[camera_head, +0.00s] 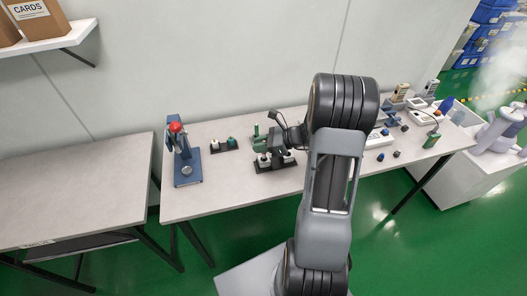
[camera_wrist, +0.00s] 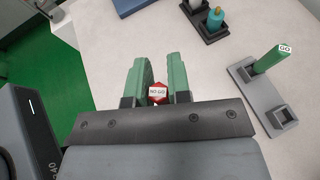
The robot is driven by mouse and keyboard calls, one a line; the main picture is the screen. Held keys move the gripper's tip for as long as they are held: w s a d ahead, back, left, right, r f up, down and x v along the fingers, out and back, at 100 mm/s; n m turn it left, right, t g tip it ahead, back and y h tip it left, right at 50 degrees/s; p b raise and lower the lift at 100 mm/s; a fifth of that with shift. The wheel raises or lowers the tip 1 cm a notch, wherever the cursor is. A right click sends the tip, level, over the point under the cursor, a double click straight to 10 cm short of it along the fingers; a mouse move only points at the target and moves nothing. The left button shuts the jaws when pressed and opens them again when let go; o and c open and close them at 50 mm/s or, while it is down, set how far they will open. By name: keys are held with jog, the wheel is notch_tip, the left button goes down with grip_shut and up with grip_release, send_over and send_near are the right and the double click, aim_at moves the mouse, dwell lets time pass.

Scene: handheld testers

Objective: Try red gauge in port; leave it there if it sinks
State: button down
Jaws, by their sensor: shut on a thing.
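The red gauge (camera_wrist: 158,93), a small hexagonal end marked "NO GO", is between the green fingers of my gripper (camera_wrist: 159,88) in the wrist view. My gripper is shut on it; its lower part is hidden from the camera. In the head view my gripper (camera_head: 273,141) is over the middle table, beside a black tray (camera_head: 262,168) with several light-topped pieces. A green gauge (camera_wrist: 271,60) marked "GO" stands upright in a grey two-slot holder (camera_wrist: 259,98); the nearer slot is empty. I cannot make out the port in either view.
A blue press (camera_head: 187,170) with a red knob stands at the table's left. A dark rack (camera_wrist: 214,31) holds teal and white pieces. Small instruments (camera_head: 398,102) crowd the right end. The left table (camera_head: 75,190) is bare.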

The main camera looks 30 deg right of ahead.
jog(key=shift+f+b, duration=0.3)
jog(key=shift+f, duration=0.2)
dwell(0.8)
jog(key=shift+r+p, duration=0.65)
jog(key=shift+p, duration=0.25)
dwell(3.5)
jog(key=shift+r+p, duration=2.05)
jog(key=shift+r, duration=0.35)
